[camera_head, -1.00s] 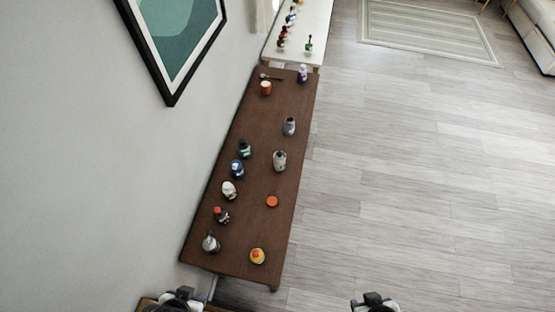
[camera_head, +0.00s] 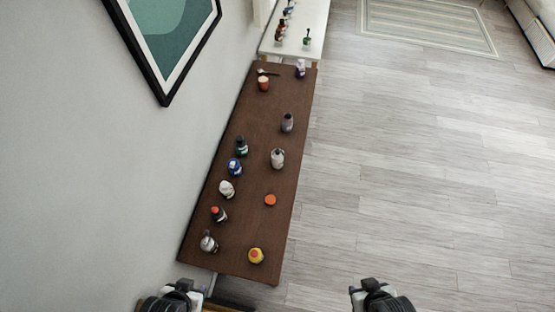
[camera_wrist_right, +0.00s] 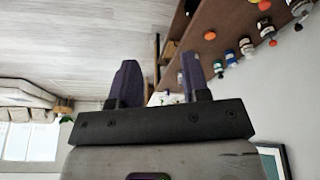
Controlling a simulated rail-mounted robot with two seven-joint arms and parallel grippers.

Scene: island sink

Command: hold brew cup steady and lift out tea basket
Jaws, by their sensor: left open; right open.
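An orange-red cup (camera_head: 263,84) stands near the far end of the long brown table (camera_head: 255,140). It may be the brew cup, but it is too small to tell, and I cannot make out a tea basket in it. My left gripper (camera_head: 187,287) is at the bottom edge of the head view, in front of the table's near end, far from the cup. My right gripper (camera_head: 368,287) is at the bottom, over the floor to the right of the table. In the right wrist view its two fingers (camera_wrist_right: 160,80) stand apart with nothing between them.
Several bottles and jars stand along the table, with a yellow item (camera_head: 256,256) and an orange disc (camera_head: 270,200) on its right side. A white table (camera_head: 300,40) with more bottles stands beyond. A wall runs along the left; the wooden floor (camera_head: 420,170) at right is clear.

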